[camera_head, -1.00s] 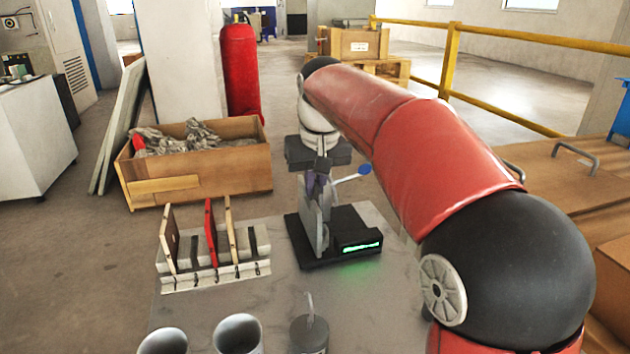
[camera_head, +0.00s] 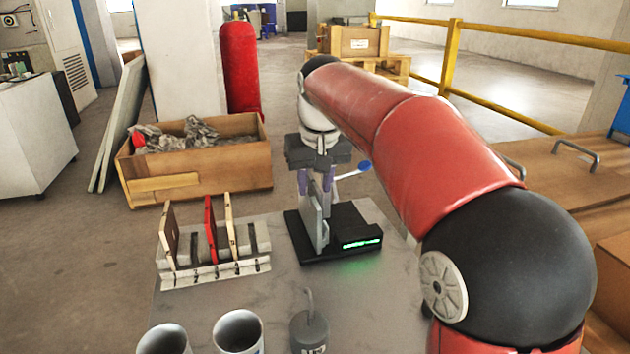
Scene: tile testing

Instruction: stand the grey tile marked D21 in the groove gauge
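A grey tile (camera_head: 316,222) stands upright at the left side of the black groove gauge (camera_head: 345,240), with its foot at the gauge. No marking on it is readable from here. The gauge's display glows green. My gripper (camera_head: 316,188) is directly above, with its two purple-tinted fingers spread apart around the tile's upper end. The fingers look clear of the tile, though the small gap is hard to judge. The arm comes in from the right and hides none of the tile.
A pale slotted rack (camera_head: 215,270) left of the gauge holds a brown, a red and a cream tile.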

